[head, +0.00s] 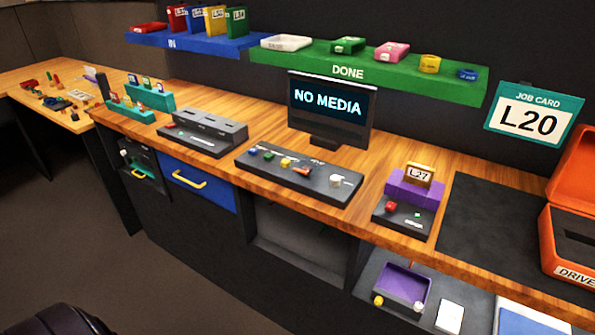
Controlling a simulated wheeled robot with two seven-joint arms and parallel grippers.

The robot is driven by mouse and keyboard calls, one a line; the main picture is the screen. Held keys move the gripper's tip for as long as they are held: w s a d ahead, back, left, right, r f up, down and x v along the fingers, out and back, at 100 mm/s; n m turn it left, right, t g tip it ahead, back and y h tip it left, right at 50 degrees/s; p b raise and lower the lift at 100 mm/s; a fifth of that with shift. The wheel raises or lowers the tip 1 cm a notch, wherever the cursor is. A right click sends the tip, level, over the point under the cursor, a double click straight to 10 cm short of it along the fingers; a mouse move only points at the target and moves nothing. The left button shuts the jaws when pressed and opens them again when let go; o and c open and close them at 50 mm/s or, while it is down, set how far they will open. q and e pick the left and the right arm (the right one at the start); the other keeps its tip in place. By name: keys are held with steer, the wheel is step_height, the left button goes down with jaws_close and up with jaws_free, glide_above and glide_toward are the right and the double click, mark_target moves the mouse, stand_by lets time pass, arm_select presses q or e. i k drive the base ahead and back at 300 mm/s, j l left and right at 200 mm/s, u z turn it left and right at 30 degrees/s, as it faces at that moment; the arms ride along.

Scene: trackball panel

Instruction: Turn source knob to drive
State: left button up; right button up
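A dark control panel (292,180) lies on the wooden bench in front of a monitor (330,105) that reads "NO MEDIA". The panel carries a row of small coloured controls. At its right end is a white knob-like piece (337,181). Neither of my grippers is in view.
Left of the panel is a grey slotted box (203,132). To the right are a purple stand (412,192) with an "L27" block, a dark mat (492,226) and an open orange case (572,230) labelled "DRIVE". Blue and green shelves (420,84) hang above.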

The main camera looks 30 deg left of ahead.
mark_target(335, 180)
steer(key=i+j+z, duration=0.15)
steer(key=j, duration=0.45)
steer(key=j+z, duration=0.1)
steer(key=j, duration=0.5)
steer(key=i, duration=0.05)
